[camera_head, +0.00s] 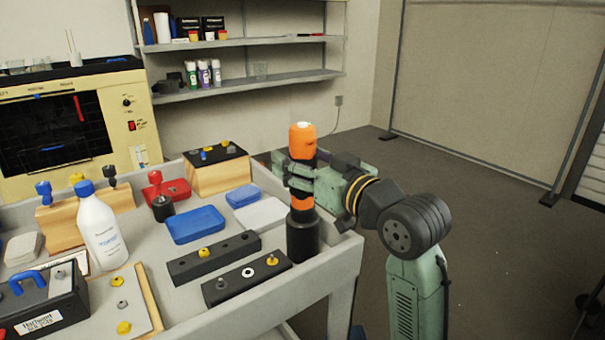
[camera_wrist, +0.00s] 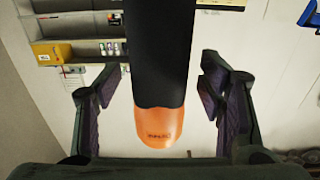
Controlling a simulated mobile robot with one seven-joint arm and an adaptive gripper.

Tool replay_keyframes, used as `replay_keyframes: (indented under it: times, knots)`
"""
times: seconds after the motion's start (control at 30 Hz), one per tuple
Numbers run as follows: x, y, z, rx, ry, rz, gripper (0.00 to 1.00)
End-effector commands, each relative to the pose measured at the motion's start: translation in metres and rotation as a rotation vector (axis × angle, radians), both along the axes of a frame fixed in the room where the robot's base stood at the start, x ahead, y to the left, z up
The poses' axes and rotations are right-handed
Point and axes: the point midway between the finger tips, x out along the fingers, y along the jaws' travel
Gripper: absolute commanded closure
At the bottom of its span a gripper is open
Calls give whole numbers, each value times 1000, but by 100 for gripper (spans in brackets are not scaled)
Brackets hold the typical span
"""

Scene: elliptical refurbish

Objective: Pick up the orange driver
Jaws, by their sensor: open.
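The orange driver (camera_head: 302,141) stands upright in a black cylindrical holder (camera_head: 302,238) near the right edge of the workbench. It has an orange top, a dark middle and an orange band just above the holder. My gripper (camera_head: 302,178) is level with its dark middle, coming from the right. In the wrist view the driver (camera_wrist: 164,60) lies between my two open fingers (camera_wrist: 155,82), with gaps on both sides. Its black part and an orange end show there. The driver's lower end is hidden inside the holder.
Two dark blocks (camera_head: 213,258) with knobs lie left of the holder. Blue cases (camera_head: 194,225), a white bottle (camera_head: 102,228) and a red case (camera_head: 172,189) are farther left on the workbench (camera_head: 180,315). Open floor (camera_head: 480,220) lies to the right.

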Motion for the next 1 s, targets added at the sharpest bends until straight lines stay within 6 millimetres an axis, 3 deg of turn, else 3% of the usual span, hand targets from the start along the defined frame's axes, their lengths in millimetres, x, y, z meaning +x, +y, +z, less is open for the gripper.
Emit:
replay_keyframes:
  times: [0.2,1.0]
  knots:
    - [1,0,0,1,-1,-1,37]
    - [0,0,0,1,1,-1,91]
